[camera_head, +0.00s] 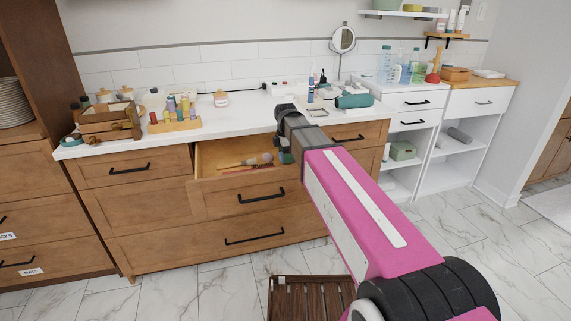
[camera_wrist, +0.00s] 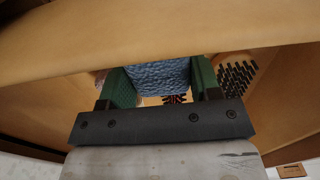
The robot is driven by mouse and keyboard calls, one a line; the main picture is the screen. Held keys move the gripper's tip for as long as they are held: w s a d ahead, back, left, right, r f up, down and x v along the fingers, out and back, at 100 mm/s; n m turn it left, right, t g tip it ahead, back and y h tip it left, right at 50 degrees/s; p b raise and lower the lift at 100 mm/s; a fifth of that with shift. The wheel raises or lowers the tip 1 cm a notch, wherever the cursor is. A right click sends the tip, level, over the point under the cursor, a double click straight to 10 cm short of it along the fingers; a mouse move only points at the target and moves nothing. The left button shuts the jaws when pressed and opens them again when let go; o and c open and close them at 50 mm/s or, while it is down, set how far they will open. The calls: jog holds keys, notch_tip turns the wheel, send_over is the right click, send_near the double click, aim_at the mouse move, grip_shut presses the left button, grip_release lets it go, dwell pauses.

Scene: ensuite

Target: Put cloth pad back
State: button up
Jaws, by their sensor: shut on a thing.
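The cloth pad (camera_wrist: 158,76) is blue with a knitted texture. It shows in the wrist view between the two green fingers of my gripper (camera_wrist: 161,82), which is shut on it. The open drawer (camera_wrist: 140,40) surrounds the pad and fingers in that view. In the head view the drawer (camera_head: 208,160) is pulled out of the wooden cabinet, and my gripper (camera_head: 284,156) is at its right end. The pad is hard to make out there behind my arm.
A paddle brush (camera_wrist: 237,76) with dark bristles lies right of the fingers. Brushes (camera_head: 250,161) lie in the drawer in the head view. The white counter (camera_head: 240,121) above holds a wooden crate (camera_head: 108,123), bottles and a teal cylinder (camera_head: 355,101). A slatted wooden item (camera_head: 310,300) is on the floor.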

jog(key=shift+f, duration=1.95)
jog(key=o, duration=1)
jog(key=shift+f, duration=0.1)
jog(key=shift+c, duration=0.2)
notch_tip(320, 180, up, 12)
jog(key=shift+r, duration=0.15)
